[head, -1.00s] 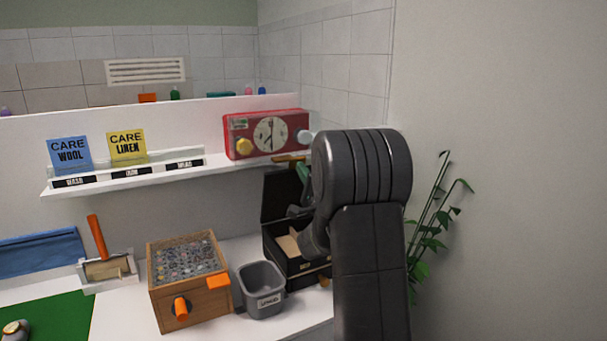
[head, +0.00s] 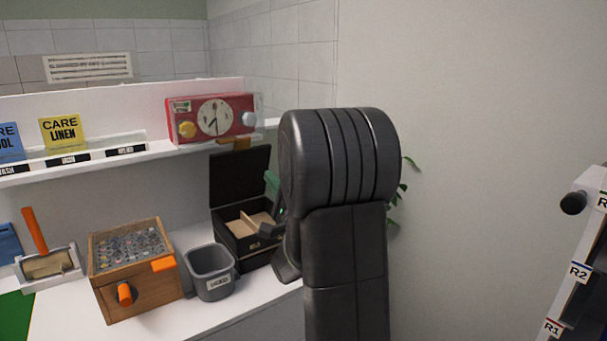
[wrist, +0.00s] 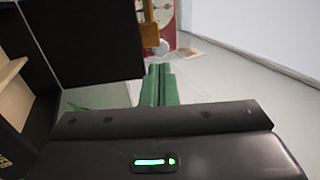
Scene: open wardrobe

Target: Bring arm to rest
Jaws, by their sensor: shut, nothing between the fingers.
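My gripper shows in the wrist view as green fingers (wrist: 159,86) closed together with nothing between them. In the head view my dark arm covers most of the gripper, and only a bit of green (head: 272,181) shows at the arm's left edge. The gripper is close to the open black box (head: 246,232), whose raised lid and wooden insert also show at the left of the wrist view. I cannot tell from these views whether it touches the box.
A red timer (head: 211,117) stands on the white shelf (head: 98,160). A grey bin (head: 210,271) and a wooden box of buttons (head: 135,268) stand left of the black box. A plant (head: 402,190) is partly behind my arm. A rack (head: 578,265) with labels stands at far right.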

